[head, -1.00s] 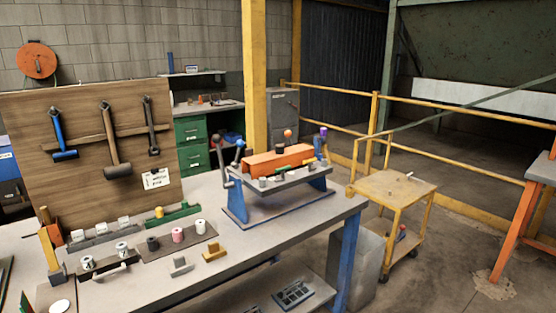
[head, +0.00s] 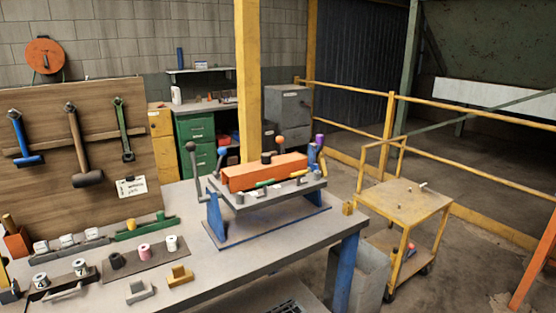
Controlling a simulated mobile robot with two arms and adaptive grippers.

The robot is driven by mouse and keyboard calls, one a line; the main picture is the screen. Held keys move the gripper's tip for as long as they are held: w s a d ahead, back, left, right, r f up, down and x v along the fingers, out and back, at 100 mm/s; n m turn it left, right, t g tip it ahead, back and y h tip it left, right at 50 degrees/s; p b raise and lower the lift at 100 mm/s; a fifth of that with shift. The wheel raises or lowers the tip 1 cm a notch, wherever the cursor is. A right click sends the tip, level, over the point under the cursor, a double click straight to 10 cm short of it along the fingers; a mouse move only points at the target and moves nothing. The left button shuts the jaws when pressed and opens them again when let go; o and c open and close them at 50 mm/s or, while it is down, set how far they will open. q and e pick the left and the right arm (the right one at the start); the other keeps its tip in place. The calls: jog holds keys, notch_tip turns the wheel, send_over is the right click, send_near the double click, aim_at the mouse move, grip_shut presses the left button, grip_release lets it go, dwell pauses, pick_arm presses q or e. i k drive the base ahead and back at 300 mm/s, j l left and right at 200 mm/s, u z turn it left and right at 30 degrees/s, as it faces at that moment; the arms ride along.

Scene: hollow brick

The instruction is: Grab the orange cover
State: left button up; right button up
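The orange cover (head: 262,172) is a long block-like piece lying on top of a grey and blue fixture (head: 268,205) near the far right part of the workbench. A green rod and small grey pieces lie along the fixture's front edge. Lever handles with grey and blue knobs stand at the fixture's left end. Neither of my grippers shows in the head view.
The grey workbench (head: 215,255) holds a tray (head: 143,258) with several spools and small grey and yellow blocks. A yellow cart (head: 408,199) stands right of the bench, with open floor beyond.

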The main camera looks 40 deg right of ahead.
aim_at(241, 177)
jog(key=l+u, duration=0.35)
jog(key=l, duration=2.85)
